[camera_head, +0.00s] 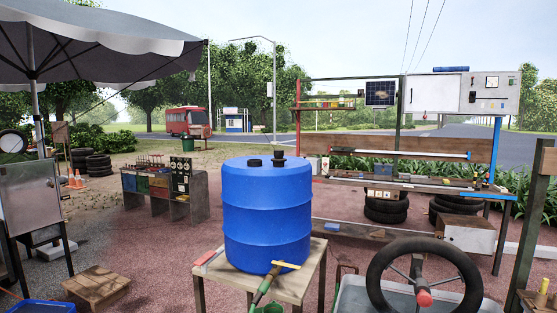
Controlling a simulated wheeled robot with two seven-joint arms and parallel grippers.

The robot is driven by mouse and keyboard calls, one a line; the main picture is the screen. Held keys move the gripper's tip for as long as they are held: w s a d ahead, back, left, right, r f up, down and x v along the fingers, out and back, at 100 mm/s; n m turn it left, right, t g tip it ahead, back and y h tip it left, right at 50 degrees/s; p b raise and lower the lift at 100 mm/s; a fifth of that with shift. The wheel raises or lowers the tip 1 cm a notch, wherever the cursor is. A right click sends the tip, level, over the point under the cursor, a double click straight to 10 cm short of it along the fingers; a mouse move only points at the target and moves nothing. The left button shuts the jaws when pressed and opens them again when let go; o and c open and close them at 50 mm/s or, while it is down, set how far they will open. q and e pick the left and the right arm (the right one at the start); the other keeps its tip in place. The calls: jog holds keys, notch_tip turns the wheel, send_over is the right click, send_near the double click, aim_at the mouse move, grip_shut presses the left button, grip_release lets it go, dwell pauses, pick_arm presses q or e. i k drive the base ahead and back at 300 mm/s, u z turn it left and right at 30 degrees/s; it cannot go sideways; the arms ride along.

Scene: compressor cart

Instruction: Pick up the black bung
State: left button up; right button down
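A large blue drum (267,215) stands upright on a small wooden table (235,283) in front of me. Two black pieces show at its top: a low, wide one (254,163) at the left and a narrower, taller one (279,154) at the right. The taller one looks like a bung, but I cannot tell for certain which piece is the black bung. Both are uncovered. Neither of my grippers is in view.
A green and yellow tool (266,282) lies at the table's front edge, and a red-ended tool (209,257) lies at its left. A black wheel (425,279) stands at the front right. A workbench (404,184) is behind. Air above the drum is clear.

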aim_at(278, 161)
jog(key=z, duration=1.6)
jog(key=i, duration=1.1)
jog(key=u, duration=0.45)
